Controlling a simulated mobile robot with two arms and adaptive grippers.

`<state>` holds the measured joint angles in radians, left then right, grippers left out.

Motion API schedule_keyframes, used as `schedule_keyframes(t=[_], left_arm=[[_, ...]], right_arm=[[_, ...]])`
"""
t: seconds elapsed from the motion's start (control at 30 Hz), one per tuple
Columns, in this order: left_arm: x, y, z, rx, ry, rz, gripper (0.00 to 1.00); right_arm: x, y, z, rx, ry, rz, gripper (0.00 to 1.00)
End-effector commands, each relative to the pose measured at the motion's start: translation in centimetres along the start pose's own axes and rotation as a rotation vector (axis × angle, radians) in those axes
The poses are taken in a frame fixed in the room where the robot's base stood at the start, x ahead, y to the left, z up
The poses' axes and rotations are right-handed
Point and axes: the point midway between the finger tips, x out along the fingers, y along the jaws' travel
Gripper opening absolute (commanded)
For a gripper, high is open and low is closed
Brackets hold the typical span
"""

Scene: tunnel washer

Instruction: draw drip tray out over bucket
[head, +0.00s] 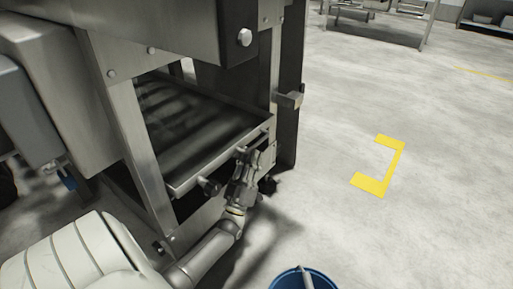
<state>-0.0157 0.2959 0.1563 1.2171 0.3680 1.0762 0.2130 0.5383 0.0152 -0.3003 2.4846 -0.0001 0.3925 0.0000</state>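The drip tray (222,152) is a wide, shallow metal tray. It sits low inside the washer's steel frame, with its front edge facing the lower right. A dark knob-like part (208,187) sticks out from that front edge. My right gripper is not in view.
The washer's steel leg (141,160) stands left of the tray, and another upright with a small metal latch (289,99) stands to its right. A yellow floor marking (370,183) lies to the right. The floor there is clear. Metal racks stand at the back.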

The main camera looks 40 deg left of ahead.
Motion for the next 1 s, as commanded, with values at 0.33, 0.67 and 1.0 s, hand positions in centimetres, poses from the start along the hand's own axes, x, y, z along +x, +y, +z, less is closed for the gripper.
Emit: schedule_keyframes(t=[0.33,0.67,1.0], left_arm=[[4.0,0.0,0.1,0.0,0.0,0.001,0.19],[4.2,0.0,0.0,0.0,-0.002,0.0,0.16],[4.1,0.0,0.1,0.0,-0.002,0.0,0.0]], right_arm=[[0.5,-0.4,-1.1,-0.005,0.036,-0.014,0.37],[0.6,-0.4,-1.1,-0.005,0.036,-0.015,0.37],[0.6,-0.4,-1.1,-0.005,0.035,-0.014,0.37]])
